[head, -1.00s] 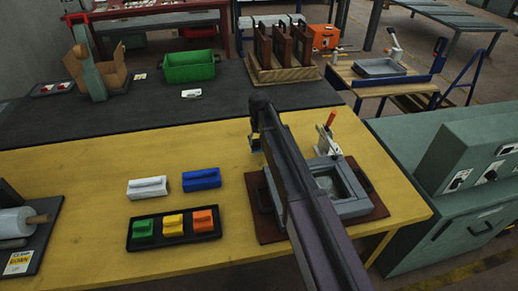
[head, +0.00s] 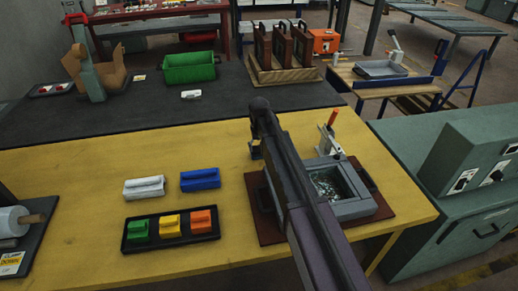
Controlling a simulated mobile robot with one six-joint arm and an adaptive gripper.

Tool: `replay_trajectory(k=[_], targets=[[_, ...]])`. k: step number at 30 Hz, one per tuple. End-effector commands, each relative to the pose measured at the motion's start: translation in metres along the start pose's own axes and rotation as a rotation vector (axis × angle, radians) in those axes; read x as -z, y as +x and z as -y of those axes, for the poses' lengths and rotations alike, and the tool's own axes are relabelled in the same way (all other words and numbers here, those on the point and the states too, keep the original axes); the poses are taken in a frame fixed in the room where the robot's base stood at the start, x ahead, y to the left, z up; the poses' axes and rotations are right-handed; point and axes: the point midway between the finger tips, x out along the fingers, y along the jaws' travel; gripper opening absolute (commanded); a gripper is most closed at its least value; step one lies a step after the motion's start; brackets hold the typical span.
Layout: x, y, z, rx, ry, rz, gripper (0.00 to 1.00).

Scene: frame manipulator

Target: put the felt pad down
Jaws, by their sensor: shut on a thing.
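My gripper (head: 256,149) is at the far end of my arm, just left of the grey frame fixture, over the yellow table. My own arm covers most of it. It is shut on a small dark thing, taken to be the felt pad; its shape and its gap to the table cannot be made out. The fixture (head: 352,209) stands on a brown board (head: 270,233). Its opening shows a dark, speckled surface. An upright clamp with an orange handle (head: 331,118) is at its back.
A white block (head: 144,188) and a blue block (head: 200,180) lie left of my arm. A black tray (head: 171,242) in front holds green, yellow and orange blocks. A green bin (head: 189,68) and a wooden rack (head: 282,72) stand behind. The yellow table (head: 80,190) is bare at middle left.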

Motion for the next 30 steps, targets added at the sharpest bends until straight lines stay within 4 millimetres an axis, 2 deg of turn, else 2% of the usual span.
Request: replay_trajectory(k=[6, 7, 9, 23, 30], targets=[[0.0, 0.0042, -0.0002, 0.0, 0.0, 0.0, 0.41], [0.0, 0.0033, -0.0002, 0.0, 0.0, 0.0, 0.85], [0.0, 0.0028, -0.0002, 0.0, 0.0, 0.0, 1.0], [0.0001, 0.0022, -0.0003, 0.0, 0.0, 0.0, 1.0], [0.0, -0.0052, -0.0002, 0.0, 0.0, 0.0, 1.0]])
